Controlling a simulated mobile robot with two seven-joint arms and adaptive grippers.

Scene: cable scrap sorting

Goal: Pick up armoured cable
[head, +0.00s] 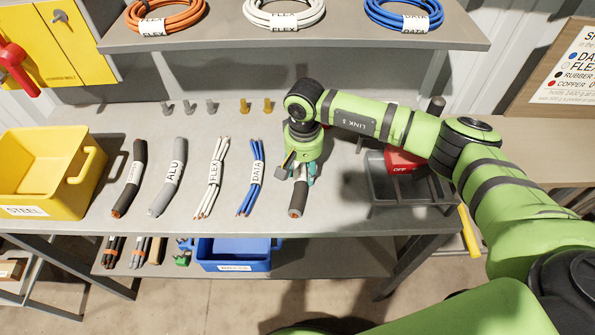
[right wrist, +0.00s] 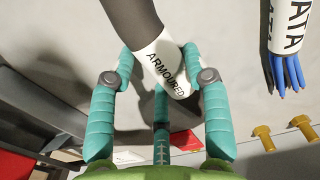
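The armoured cable (head: 297,199) is a short dark grey piece at the right end of a row of cable scraps on the bench. Its white label, reading ARMOURED (right wrist: 165,66), shows in the right wrist view. My right gripper (head: 300,171) is over the cable's far part and hides it in the head view. In the right wrist view its teal fingers (right wrist: 158,62) are spread, with tips on either side of the labelled part and one finger near the label's end. Firm contact cannot be made out. My left gripper is not in view.
The data cable (head: 250,178), flex cable (head: 210,180), alu cable (head: 166,183) and another dark cable (head: 129,178) lie to the left. A yellow steel bin (head: 40,212) stands at far left. A grey tray (head: 409,191) with a red OFF part (head: 402,163) is right.

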